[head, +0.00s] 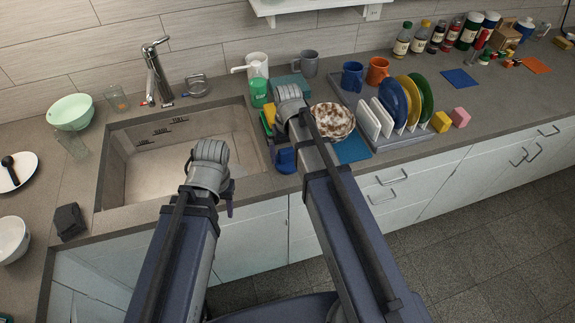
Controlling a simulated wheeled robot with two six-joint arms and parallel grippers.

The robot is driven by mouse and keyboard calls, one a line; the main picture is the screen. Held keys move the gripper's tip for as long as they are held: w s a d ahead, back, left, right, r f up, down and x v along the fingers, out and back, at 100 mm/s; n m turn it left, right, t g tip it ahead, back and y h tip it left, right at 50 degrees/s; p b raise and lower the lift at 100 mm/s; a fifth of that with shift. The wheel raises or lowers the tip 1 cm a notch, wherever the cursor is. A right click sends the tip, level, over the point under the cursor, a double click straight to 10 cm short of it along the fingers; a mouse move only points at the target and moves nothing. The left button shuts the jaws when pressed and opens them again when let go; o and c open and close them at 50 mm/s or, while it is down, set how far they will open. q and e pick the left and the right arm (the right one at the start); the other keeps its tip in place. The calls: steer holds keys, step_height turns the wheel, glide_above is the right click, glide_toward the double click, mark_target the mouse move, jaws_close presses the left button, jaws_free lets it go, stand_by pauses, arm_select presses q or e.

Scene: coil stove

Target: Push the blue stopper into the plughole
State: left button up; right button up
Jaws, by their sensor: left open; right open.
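The sink basin (140,180) is at the left, and its pale floor shows in part. I cannot make out the plughole; my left wrist covers part of the basin. No blue stopper can be told apart for certain. My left gripper (229,192) is over the front right part of the sink, mostly hidden behind my wrist, open. My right gripper (285,158) is at the counter just right of the sink, partly hidden by my arm, open. I see nothing held in either gripper.
A chrome tap (157,75) stands behind the sink. A green bowl (71,112) and glasses are to its left. Bottles line the back right.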

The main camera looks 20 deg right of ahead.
mark_target(288, 150)
steer(key=shift+c, duration=0.2)
steer(key=c, duration=1.4)
step_height(288, 150, up, 10)
steer(key=p, duration=1)
